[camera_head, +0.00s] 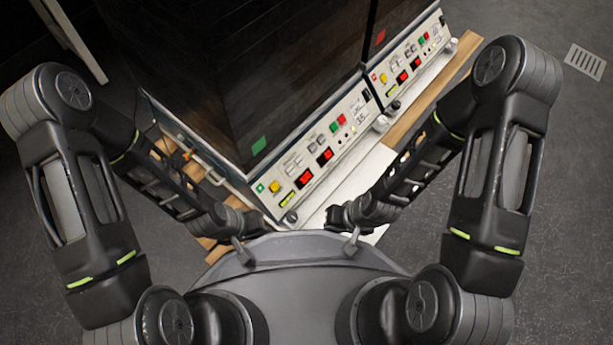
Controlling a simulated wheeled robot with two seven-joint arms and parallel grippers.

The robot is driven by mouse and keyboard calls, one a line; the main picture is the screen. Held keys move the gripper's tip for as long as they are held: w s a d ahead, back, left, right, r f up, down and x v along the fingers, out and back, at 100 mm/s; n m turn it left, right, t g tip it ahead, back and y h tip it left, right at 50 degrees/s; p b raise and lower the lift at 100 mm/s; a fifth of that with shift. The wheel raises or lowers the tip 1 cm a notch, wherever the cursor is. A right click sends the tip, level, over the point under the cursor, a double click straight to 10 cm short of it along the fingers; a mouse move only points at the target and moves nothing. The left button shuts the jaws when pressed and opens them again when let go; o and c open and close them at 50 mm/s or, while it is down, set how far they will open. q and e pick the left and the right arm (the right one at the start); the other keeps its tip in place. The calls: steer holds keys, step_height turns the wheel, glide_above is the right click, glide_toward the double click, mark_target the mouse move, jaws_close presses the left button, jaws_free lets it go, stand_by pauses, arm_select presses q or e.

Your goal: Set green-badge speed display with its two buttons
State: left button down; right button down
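The green-badge shaker is the nearer dark unit, with a green square badge (259,146) low on its dark front. Its pale control panel (345,134) slants up to the right. The panel carries two lit red displays, one lower left (304,179) and one upper right (325,156), their digits too small to read. Small grey buttons (293,165) lie beside the displays. My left gripper (242,246) is at the panel's lower left end, and my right gripper (351,242) is below the panel to the right. Both seem apart from the buttons; their finger openings are unclear.
A second shaker with a red badge (381,37) stands farther right, with a similar panel (412,62) and lit red displays. A wooden table edge (430,101) runs along the right. Grey floor surrounds it, with a drain grate (585,61).

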stand_by(0.8)
